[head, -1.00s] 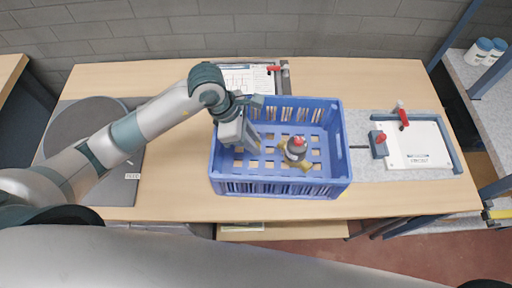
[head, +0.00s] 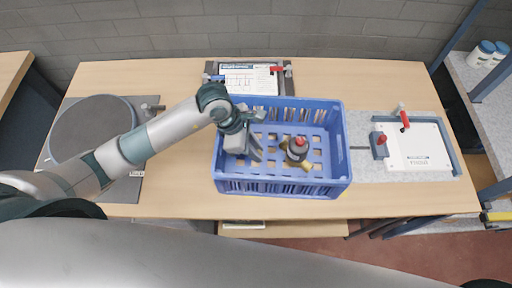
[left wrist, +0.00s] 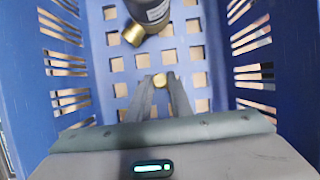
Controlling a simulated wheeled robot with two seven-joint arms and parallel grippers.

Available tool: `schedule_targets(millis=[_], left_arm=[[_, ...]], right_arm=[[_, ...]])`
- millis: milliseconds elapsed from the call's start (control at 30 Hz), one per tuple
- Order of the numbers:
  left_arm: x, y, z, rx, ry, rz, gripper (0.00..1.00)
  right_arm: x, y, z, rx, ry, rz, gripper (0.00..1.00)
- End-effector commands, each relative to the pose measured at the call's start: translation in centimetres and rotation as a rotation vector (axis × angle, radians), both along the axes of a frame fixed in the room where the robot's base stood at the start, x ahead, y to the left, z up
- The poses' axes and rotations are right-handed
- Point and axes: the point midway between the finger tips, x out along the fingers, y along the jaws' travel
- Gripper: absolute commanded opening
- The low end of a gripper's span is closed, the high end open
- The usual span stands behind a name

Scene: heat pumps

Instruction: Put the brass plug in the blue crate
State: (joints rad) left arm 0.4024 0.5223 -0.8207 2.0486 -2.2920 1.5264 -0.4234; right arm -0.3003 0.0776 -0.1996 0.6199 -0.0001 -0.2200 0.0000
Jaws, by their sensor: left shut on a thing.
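The blue crate (head: 281,188) stands on the middle of the wooden bench. My left gripper (head: 257,153) is down inside its left part, fingers pointing at the grid floor. In the left wrist view the fingers (left wrist: 163,92) are shut on the brass plug (left wrist: 160,80), a small round brass-coloured end between the fingertips. In the head view the plug is hidden by the gripper. Whether the plug touches the crate floor I cannot tell. My right gripper is not in view.
A dark part with brass fittings and a red top (head: 297,149) is in the crate, right of my gripper; its dark body (left wrist: 150,10) shows in the left wrist view. A clipboard (head: 248,75) lies behind the crate, a white plate (head: 418,148) right, a round grey disc (head: 92,128) left.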

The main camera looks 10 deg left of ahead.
Motion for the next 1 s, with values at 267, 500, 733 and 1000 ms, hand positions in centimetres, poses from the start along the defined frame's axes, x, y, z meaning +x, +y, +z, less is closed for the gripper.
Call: schedule_targets(millis=[267,500,733,1000], left_arm=[[0.0,0.0,-0.3,0.0,-0.001,-0.001,0.0],[0.0,0.0,-0.2,0.0,0.0,0.0,0.38],[0.0,0.0,0.0,0.0,0.0,0.0,0.38],[0.0,0.8,1.8,0.0,-0.005,0.0,0.38]], right_arm=[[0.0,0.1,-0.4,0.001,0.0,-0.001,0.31],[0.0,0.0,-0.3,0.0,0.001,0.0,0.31],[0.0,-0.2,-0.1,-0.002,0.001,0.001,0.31],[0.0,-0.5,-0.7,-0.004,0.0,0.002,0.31]])
